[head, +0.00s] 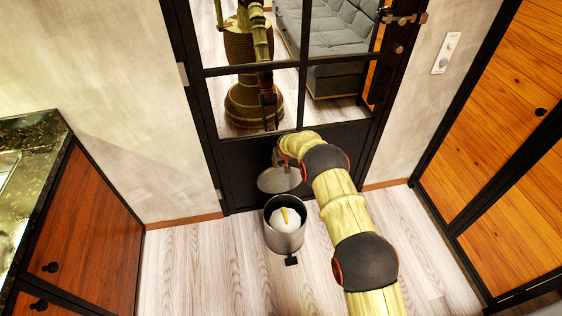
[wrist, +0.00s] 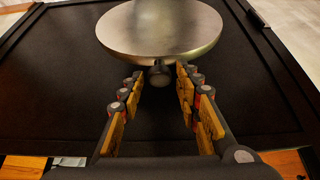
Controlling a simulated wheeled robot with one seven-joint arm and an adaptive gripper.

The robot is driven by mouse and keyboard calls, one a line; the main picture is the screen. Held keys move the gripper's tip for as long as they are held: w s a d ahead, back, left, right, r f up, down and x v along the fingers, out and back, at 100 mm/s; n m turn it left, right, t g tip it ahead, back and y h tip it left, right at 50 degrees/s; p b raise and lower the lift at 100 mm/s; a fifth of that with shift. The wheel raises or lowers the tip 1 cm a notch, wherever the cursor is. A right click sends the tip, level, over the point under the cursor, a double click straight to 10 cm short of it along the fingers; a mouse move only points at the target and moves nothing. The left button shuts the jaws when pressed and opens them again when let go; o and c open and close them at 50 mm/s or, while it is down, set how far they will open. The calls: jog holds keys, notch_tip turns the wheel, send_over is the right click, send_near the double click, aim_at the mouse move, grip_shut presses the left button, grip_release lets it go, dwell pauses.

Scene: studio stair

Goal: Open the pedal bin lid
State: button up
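The pedal bin (head: 285,238) is a metal cylinder on the floor before the black door, with a dark pedal (head: 291,261) at its front. Its round metal lid (head: 279,180) stands raised behind the open mouth, so the inside shows. In the wrist view the lid (wrist: 160,28) is a shiny disc ahead of my gripper, with a small dark round part (wrist: 159,75) at its near edge. My gripper (wrist: 160,82) is open, its fingers apart on either side of that part; contact cannot be told. In the head view my arm hides most of the gripper.
White content (head: 284,220) with a yellow piece lies inside the bin. The black-framed glass door (head: 240,165) is close behind. A wooden cabinet (head: 80,230) stands left and a wooden cupboard (head: 510,130) right. Floor (head: 200,270) left of the bin is clear.

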jog(key=shift+o, duration=0.7)
jog(key=shift+r, duration=0.1)
jog(key=shift+r, duration=0.2)
jog(key=v, duration=1.1)
jog(key=shift+s+r, duration=0.2)
jog(key=shift+s, duration=0.05)
